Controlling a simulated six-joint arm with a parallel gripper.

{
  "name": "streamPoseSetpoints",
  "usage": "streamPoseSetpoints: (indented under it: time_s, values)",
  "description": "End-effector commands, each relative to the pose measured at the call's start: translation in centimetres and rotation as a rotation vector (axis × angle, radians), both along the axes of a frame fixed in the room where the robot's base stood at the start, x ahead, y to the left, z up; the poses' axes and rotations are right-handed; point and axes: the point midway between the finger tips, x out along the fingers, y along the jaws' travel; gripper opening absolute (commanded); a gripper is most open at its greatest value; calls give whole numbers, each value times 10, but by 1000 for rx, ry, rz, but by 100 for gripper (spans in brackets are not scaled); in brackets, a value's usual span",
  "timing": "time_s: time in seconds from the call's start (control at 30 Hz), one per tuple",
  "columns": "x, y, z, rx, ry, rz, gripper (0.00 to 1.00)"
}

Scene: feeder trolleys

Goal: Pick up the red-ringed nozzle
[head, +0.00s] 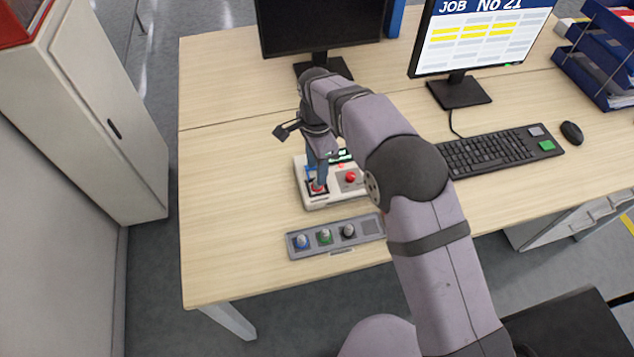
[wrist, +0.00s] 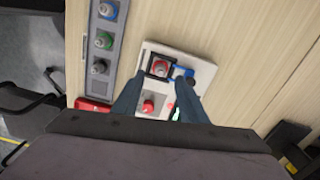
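The red-ringed nozzle (head: 318,187) stands in a black square at the front left of a white device (head: 313,205). In the wrist view the nozzle (wrist: 160,67) shows as a grey tip inside a red ring, just ahead of the space between my fingertips. My gripper (head: 319,172) points down over the device; in the wrist view its two blue-grey fingers (wrist: 162,80) are apart with nothing held between them. The head view hides how far the fingertips are from the nozzle.
Monitors and a keyboard (head: 490,152) stand behind and right. The desk's left is clear.

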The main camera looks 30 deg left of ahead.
Motion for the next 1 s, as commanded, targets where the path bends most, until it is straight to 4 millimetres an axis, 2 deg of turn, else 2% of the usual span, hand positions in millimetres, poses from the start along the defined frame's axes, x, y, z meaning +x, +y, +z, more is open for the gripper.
streamPoseSetpoints:
  time_s: [0.33,0.67,0.7,0.8,0.87,1.0]
  values:
    - [-1,0,-39,-2,2,0,39]
    - [0,1,-47,0,0,0,39]
    - [0,1,-47,0,0,0,36]
    - [0,1,-47,0,0,0,13]
    - [0,1,-47,0,0,0,0]
    - [0,1,-47,0,0,0,0]
